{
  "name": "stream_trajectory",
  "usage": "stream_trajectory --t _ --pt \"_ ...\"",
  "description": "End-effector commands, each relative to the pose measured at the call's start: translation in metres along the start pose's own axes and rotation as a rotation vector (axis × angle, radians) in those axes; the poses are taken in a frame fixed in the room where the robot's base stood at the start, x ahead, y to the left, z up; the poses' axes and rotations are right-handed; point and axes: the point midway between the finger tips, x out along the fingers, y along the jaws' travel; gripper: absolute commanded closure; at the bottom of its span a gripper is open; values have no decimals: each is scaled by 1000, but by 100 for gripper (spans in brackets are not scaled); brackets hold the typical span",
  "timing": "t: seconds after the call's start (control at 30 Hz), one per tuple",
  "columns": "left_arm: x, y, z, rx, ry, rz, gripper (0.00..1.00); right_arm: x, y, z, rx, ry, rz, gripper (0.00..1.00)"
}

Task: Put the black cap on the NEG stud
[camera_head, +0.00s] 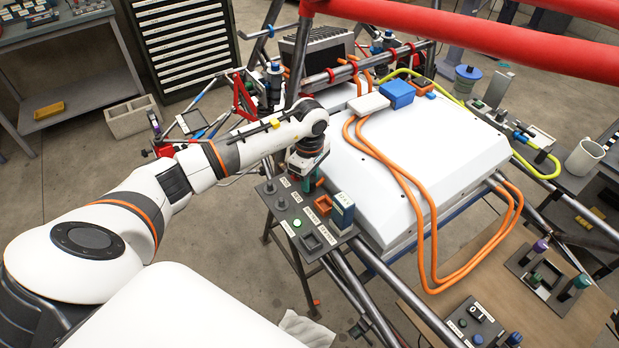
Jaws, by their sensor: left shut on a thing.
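My left gripper (307,178) points down over the back edge of a dark panel (333,256) with small white labels. It is shut on what seems to be the black cap, which is mostly hidden by the fingers. Dark round posts (281,203) stand on the panel's left part; the label texts are too small to read, so I cannot tell which is the NEG stud. An orange square holder (324,205) and a dark square holder (311,242) sit on the panel, right of and nearer than the gripper. My right gripper is out of view.
A lit green button (297,222) is on the panel. A large white battery case (430,150) with orange cables (408,192) lies behind. A red tube (480,42) crosses the top right.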

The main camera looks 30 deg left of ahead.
Motion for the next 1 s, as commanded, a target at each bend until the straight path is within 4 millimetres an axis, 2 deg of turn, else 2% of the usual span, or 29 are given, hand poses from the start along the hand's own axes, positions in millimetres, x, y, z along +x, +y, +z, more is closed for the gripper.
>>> stream_trajectory --t 1.0 --pt "1 0 0 0 -1 -1 94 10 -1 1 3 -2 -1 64"
